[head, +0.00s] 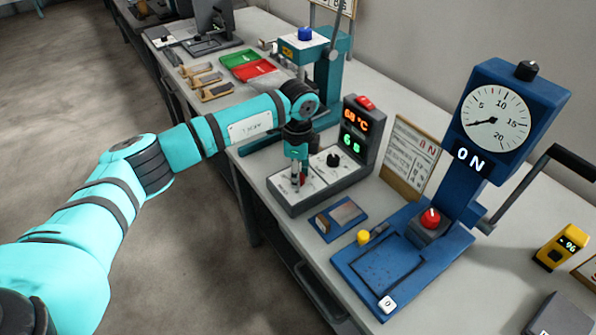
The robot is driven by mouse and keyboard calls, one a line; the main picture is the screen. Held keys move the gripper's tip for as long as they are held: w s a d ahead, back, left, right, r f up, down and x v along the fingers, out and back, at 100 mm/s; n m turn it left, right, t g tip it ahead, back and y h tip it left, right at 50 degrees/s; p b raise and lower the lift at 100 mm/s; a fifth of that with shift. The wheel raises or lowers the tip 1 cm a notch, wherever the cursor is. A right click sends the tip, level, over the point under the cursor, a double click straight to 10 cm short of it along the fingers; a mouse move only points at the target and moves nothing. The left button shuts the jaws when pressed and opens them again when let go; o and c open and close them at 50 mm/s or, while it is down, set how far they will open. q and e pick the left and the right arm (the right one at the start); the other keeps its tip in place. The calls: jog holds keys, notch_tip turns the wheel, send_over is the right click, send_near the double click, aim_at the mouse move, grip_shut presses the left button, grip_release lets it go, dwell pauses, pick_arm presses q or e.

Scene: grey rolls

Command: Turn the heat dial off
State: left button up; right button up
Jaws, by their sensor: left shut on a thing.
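A grey control box (292,203) stands on the bench in the middle of the head view. Its upright display (356,125) shows an orange "68 °C" above a green reading, with a red switch (365,103) on top. My left gripper (297,183) points straight down over the left plate of the box. It is shut on a dial with red on it (303,177), mostly hidden by the fingers; I take this for the heat dial. Its pointer setting cannot be made out. A second, black dial (333,159) sits clear on the right plate. My right gripper is not in view.
A blue press (462,190) with a round gauge, "0 N" display and red button (430,218) stands to the right. A blue tray (341,218) lies before the box. A teal machine (330,75) and red and green bins (247,65) stand behind.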

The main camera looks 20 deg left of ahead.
pick_arm(q)
jog(key=shift+w+r+n, duration=0.1)
jog(key=shift+n, duration=0.2)
jog(key=o, duration=1.1)
jog(key=shift+o, duration=0.2)
notch_tip(320, 180, up, 12)
